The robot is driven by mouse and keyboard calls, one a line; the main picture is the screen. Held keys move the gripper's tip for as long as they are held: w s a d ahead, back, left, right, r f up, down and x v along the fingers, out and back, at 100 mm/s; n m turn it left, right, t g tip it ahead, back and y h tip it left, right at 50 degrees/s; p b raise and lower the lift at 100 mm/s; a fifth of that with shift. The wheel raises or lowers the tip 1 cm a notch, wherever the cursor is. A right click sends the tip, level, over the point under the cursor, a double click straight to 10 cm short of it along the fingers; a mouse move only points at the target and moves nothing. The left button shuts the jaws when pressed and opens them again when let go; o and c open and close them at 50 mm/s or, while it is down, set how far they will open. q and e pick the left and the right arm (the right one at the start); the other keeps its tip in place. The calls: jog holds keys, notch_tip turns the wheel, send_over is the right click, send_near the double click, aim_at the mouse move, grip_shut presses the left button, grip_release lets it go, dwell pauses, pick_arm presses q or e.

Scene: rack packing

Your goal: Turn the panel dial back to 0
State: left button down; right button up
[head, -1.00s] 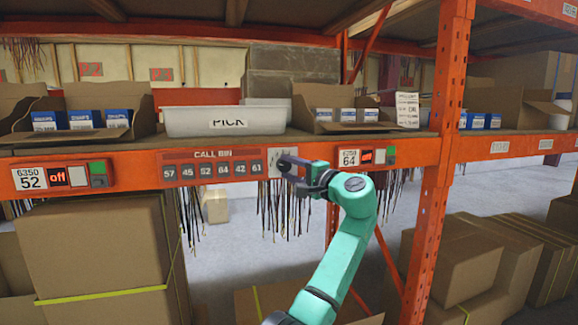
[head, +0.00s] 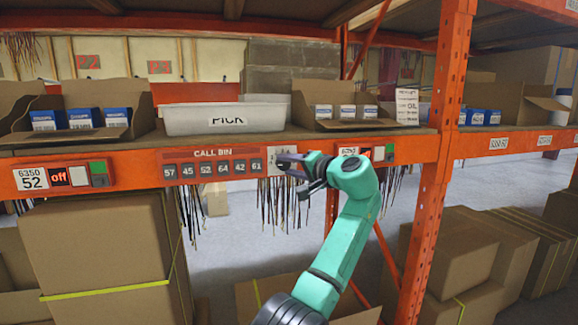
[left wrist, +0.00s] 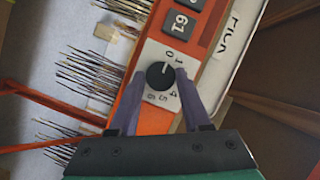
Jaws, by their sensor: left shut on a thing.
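The panel dial is a black round knob (left wrist: 160,75) on a white plate (left wrist: 171,103) with numbers around it; 0, 1, 4, 5 and 6 can be read. A small light mark shows on the knob near its edge towards the 0 and 1; its exact setting is hard to tell. My left gripper (head: 284,163) reaches the plate from the right in the head view and mostly hides the dial there. In the left wrist view its two grey fingers (left wrist: 160,78) are shut on the knob, one on each side. My right gripper is not in view.
The orange shelf beam holds a CALL BIN strip (head: 213,168) left of the dial and a control box (head: 378,154) to its right. Above stand a white PICK bin (head: 190,122) and cartons. An orange upright (head: 436,190) rises right of my arm. Dark strands hang below the beam.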

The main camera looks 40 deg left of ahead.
pick_arm(q)
jog(key=shift+r, duration=0.15)
jog(key=c, duration=0.5)
grip_release()
jog(key=shift+o, duration=0.7)
jog(key=shift+w, duration=0.1)
jog(key=b+v, duration=0.3)
jog(key=v, duration=1.1)
jog(key=shift+d, duration=0.25)
